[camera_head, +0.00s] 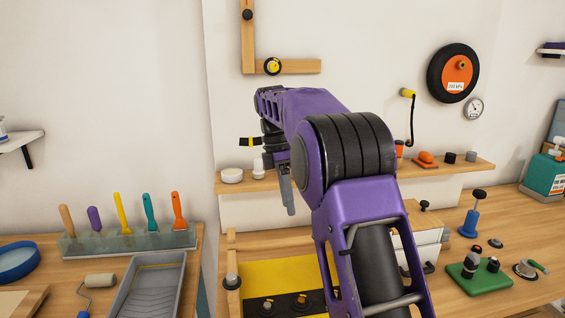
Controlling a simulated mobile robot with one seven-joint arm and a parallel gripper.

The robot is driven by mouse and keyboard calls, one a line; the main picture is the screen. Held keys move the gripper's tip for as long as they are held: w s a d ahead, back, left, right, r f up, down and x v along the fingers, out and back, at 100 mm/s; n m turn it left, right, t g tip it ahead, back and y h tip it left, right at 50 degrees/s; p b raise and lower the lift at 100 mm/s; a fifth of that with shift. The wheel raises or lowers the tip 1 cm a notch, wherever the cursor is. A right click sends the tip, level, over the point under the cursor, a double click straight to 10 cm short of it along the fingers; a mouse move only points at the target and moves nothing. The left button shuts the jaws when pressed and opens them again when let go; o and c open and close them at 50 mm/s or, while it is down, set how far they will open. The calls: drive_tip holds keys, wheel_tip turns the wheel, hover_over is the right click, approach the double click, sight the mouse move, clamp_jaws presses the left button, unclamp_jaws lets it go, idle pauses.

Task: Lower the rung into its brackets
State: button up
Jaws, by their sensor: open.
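My purple arm reaches up across the middle of the head view and bends over at the top. My gripper (288,196) hangs from the far end of the arm, in front of the wall shelf. One grey finger shows pointing down, with nothing seen held by it; the rest of the gripper is largely hidden by the arm. It is open. I cannot make out a rung or its brackets for certain. A short black-and-yellow striped piece (250,141) sticks out left of the arm's end; I cannot tell what it belongs to.
A yellow panel (262,274) lies on the bench below my arm. Upright coloured tools stand in a rack (126,241) at left, behind a grey paint tray (150,288). At right are a green base with knobs (474,276) and a blue plunger-like tool (470,222).

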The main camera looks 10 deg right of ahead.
drive_tip(key=p+v, duration=0.2)
drive_tip(key=v, duration=0.6)
drive_tip(key=shift+r, duration=0.3)
drive_tip(key=shift+w, duration=0.1)
drive_tip(key=shift+a, duration=0.1)
